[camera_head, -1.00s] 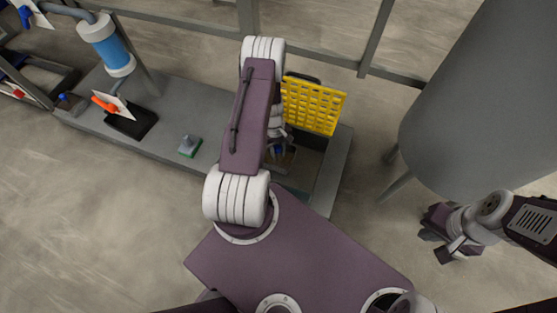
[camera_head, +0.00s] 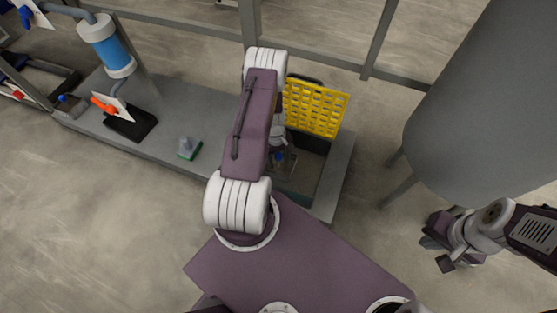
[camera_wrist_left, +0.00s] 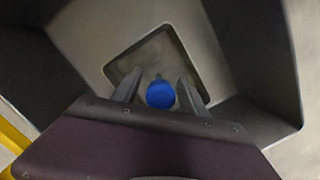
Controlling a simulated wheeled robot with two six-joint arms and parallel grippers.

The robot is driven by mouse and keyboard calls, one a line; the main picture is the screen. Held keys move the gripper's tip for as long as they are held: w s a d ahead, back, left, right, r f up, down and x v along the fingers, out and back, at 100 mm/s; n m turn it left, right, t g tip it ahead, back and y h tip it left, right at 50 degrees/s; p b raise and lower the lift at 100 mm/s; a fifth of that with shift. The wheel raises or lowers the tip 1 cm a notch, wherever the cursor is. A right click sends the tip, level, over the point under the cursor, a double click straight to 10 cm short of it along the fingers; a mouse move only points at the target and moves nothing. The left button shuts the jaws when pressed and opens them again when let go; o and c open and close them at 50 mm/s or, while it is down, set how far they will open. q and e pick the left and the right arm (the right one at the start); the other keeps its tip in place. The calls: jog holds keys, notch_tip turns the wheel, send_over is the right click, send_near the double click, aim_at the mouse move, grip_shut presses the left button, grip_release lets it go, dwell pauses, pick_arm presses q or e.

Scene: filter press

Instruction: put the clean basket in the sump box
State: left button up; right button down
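The sump box (camera_head: 335,178) is the open recess at the right end of the grey bench. My left gripper (camera_head: 283,160) reaches down into it, partly hidden by my arm. In the left wrist view the fingers of my left gripper (camera_wrist_left: 158,82) stand apart on either side of a round blue knob (camera_wrist_left: 160,95), with gaps showing. Below is a dark-edged square (camera_wrist_left: 140,58) with a pale inside, within the box's walls. I cannot make out the basket's body or tell whether the knob belongs to it. My right gripper (camera_head: 441,248) is open and empty over the floor.
A yellow grate (camera_head: 316,108) stands raised at the box's back edge. A green-based brush (camera_head: 189,149), a black tray (camera_head: 132,124) and a blue filter cylinder (camera_head: 108,47) are left along the bench. A large grey tank (camera_head: 480,90) stands to the right. A railing runs behind.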

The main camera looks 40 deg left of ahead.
pick_arm(q)
jog(key=r+p, duration=0.2)
jog(key=r, duration=0.2)
jog(key=a+r+p, duration=0.1)
jog(key=r+p, duration=0.2)
jog(key=r, duration=0.1)
jog(key=w+r+p, duration=0.1)
jog(key=r+p, duration=0.2)
jog(key=r, duration=0.1)
jog(key=shift+a+r, duration=0.15)
jog(key=shift+r, duration=0.25)
jog(key=w+d+r+m, duration=0.1)
jog(key=d+r+m, duration=0.5)
jog(key=r, duration=0.6)
jog(key=s+d+r+m+t+y, duration=0.1)
jog(key=s+d+r+m+t, duration=0.1)
jog(key=s+d+r+m, duration=0.4)
jog(key=s+d+r, duration=0.2)
jog(key=d+r, duration=0.2)
jog(key=r, duration=0.1)
jog(key=shift+s+d, duration=0.2)
jog(key=shift+s, duration=0.05)
notch_tip(320, 180, up, 42)
jog(key=p, duration=4.2)
